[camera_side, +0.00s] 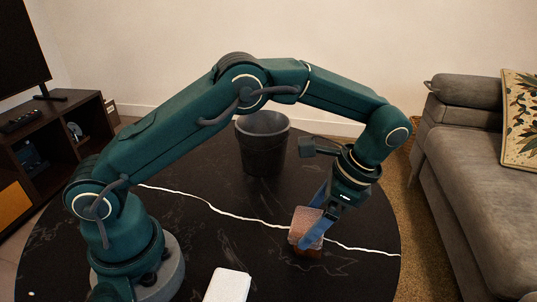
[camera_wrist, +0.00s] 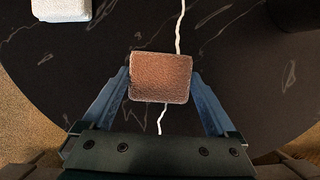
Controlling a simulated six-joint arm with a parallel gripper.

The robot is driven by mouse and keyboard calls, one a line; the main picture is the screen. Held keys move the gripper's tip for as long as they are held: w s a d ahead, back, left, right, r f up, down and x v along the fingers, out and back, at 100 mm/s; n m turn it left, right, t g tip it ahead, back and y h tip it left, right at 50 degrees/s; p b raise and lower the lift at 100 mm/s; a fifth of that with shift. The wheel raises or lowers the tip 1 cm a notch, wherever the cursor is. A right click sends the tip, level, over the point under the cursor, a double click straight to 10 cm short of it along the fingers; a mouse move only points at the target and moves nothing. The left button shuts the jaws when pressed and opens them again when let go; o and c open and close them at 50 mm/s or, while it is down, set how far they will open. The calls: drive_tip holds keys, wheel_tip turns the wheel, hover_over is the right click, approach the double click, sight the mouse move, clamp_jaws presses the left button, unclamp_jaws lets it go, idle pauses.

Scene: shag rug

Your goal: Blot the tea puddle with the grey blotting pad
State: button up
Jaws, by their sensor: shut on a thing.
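My gripper (camera_side: 318,228) points down over the right part of the dark round table, shut on a brown-tinted blotting pad (camera_side: 305,219). In the wrist view the pad (camera_wrist: 160,78) sits between the two blue fingers, its face brown all over with a pale rim; little grey shows. A dark brown patch (camera_side: 308,251) shows right under the pad in the side view; I cannot tell whether it is tea or the pad's reflection. No separate puddle is clear, and the table directly beneath the pad is hidden.
A white block (camera_side: 228,285) lies near the table's front edge, also in the wrist view (camera_wrist: 62,9). A dark bin (camera_side: 262,143) stands at the back of the table (camera_side: 210,235). A grey sofa (camera_side: 470,180) is to the right. The table between block and pad is clear.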

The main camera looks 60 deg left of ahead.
drive_tip(key=shift+r, duration=2.05)
